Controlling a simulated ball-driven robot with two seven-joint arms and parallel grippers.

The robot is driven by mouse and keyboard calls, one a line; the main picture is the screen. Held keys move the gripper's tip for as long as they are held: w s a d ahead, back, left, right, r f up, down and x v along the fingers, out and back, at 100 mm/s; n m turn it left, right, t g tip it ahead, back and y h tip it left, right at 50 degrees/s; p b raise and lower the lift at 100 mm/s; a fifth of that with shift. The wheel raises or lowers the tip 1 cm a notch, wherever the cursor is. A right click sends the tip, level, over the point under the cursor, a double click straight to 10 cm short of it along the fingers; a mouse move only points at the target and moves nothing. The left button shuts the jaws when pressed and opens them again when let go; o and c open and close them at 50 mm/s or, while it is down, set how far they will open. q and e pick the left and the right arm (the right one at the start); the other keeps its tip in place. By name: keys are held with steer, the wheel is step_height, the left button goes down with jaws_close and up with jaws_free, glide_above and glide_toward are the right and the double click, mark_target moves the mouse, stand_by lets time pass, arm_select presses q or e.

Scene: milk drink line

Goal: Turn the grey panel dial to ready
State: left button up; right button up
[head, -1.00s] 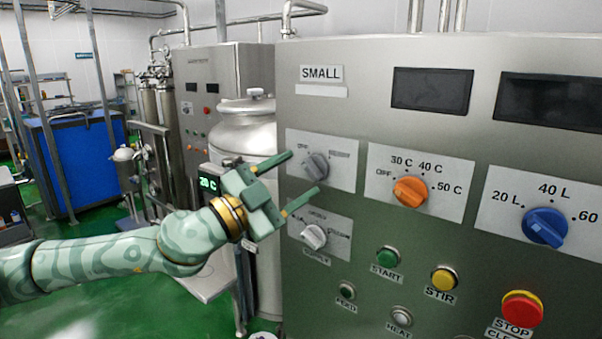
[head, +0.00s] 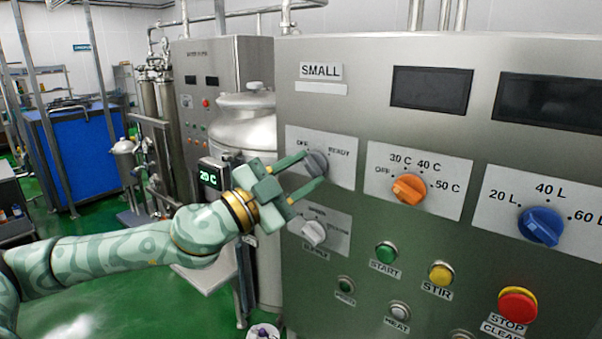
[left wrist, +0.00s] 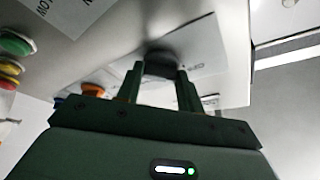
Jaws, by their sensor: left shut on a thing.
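The grey dial (head: 317,163) is on a white plate near the panel's left edge, marked OFF on its left and READY on its right. My left gripper (head: 312,171) reaches in from the left with one finger above and one below the dial, and is shut on it. In the left wrist view the dial (left wrist: 162,62) is a dark round knob between the two fingertips (left wrist: 160,72). Which mark the dial points at cannot be told, since the fingers cover part of it. My right gripper is not in view.
A white dial (head: 313,233) sits just below. An orange dial (head: 409,188) and a blue dial (head: 541,227) are to the right. Green START (head: 386,252), yellow STIR (head: 441,274) and red STOP (head: 517,305) buttons are lower. A steel tank (head: 245,125) stands left of the panel.

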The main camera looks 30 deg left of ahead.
arm_select(q)
steer(key=m, duration=0.1)
steer(key=m+g+p, duration=0.1)
steer(key=m, duration=0.1)
steer(key=m+p, duration=0.1)
steer(key=shift+a+r+g+h, duration=0.1)
steer(key=shift+r+g+h, duration=0.2)
steer(key=shift+h, duration=0.1)
steer(key=m+g+p, duration=0.1)
steer(key=m+p, duration=0.1)
steer(key=p, duration=0.1)
steer(key=m+g+p, duration=0.1)
steer(key=m+p, duration=0.2)
steer(key=r+m+p, duration=0.1)
steer(key=m+p, duration=0.1)
steer(key=p, duration=0.2)
steer(key=shift+m+g+y, duration=0.3)
steer(key=shift+g, duration=0.1)
steer(key=shift+f+m+p, duration=0.1)
steer(key=shift+m+p, duration=0.3)
steer(key=shift+p, duration=0.1)
steer(key=shift+m+g+y+p, duration=0.4)
steer(key=shift+m+y, duration=0.1)
steer(key=shift+m, duration=0.2)
steer(key=shift+f+m+g+y, duration=0.2)
steer(key=shift+m+g+y, duration=0.35)
steer(key=shift+m, duration=1.05)
steer(key=o, duration=1)
